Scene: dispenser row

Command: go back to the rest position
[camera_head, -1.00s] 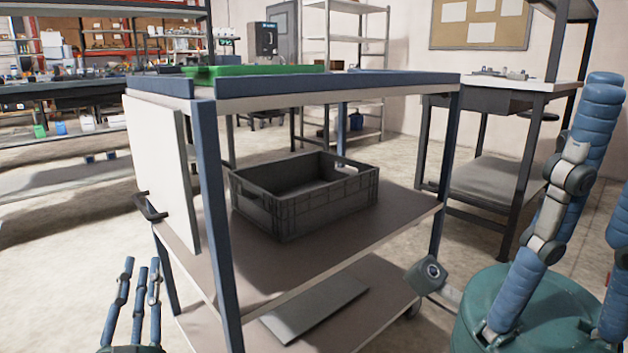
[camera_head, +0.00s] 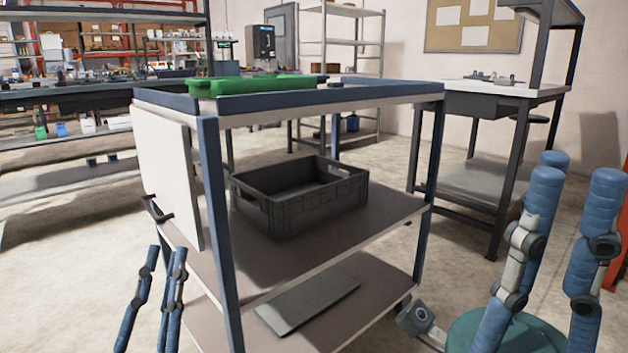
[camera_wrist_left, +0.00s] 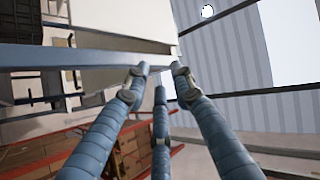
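My left gripper (camera_head: 163,265) is at the lower left of the head view, beside the left end of a blue-framed trolley (camera_head: 222,240). Its fingers point up and are apart, with nothing between them. The left wrist view shows the same gripper (camera_wrist_left: 158,75) with its three blue fingers spread and empty, and a blue bar beyond the fingertips. My right gripper (camera_head: 565,190) is at the right edge of the head view, large and close. Its blue fingers point up, spread apart, with nothing between them.
The trolley carries a black crate (camera_head: 290,208) on its middle shelf, a flat grey panel (camera_head: 305,300) below and green trays (camera_head: 268,84) on top. A workbench (camera_head: 500,92) stands behind right. Open floor lies between the trolley and the workbench.

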